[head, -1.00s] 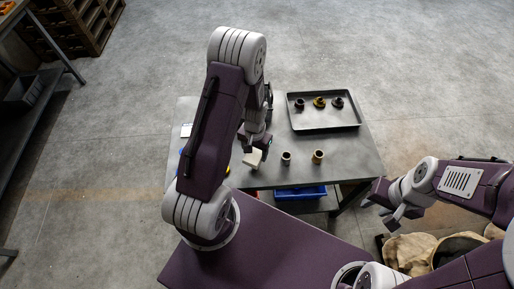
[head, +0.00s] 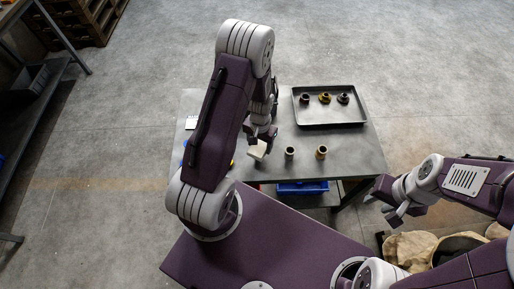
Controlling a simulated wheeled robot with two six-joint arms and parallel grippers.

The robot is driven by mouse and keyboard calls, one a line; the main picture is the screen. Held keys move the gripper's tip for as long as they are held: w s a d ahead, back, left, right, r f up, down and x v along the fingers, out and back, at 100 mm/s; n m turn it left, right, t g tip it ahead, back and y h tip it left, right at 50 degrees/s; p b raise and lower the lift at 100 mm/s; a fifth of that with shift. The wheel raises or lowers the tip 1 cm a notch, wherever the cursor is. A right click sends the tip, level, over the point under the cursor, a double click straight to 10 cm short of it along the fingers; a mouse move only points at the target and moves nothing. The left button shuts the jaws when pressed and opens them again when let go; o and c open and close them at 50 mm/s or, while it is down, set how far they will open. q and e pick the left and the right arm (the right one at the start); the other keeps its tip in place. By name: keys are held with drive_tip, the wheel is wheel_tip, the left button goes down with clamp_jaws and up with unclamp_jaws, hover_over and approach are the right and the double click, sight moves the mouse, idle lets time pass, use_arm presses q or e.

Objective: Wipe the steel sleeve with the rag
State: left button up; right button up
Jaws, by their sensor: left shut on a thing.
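The pale rag (head: 257,149) is a small off-white piece at the table's front half. My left gripper (head: 262,140) is shut on it from above; the fingertips are partly hidden by the arm. A grey steel sleeve (head: 290,153) stands upright just right of the rag, with a gap between them. A brownish, bronze-looking sleeve (head: 321,152) stands further right. My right gripper (head: 383,207) is empty, its fingers apart, off the table's front right corner.
A dark tray (head: 330,121) with several small round parts lies at the back right of the table (head: 365,160). A white card (head: 191,123) lies at the left. A blue bin (head: 302,188) sits below the front edge. Sacks (head: 410,250) lie on the floor at right.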

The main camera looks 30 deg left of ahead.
sight(256, 153)
use_arm(q)
drive_tip(key=shift+w, duration=0.7)
drive_tip(key=shift+s, duration=0.1)
drive_tip(key=shift+s+p, duration=0.3)
drive_tip(key=shift+s, duration=1.85)
wheel_tip(256, 153, up, 6)
drive_tip(key=p, duration=0.5)
drive_tip(key=shift+r+p, duration=0.1)
drive_tip(key=shift+p, duration=0.3)
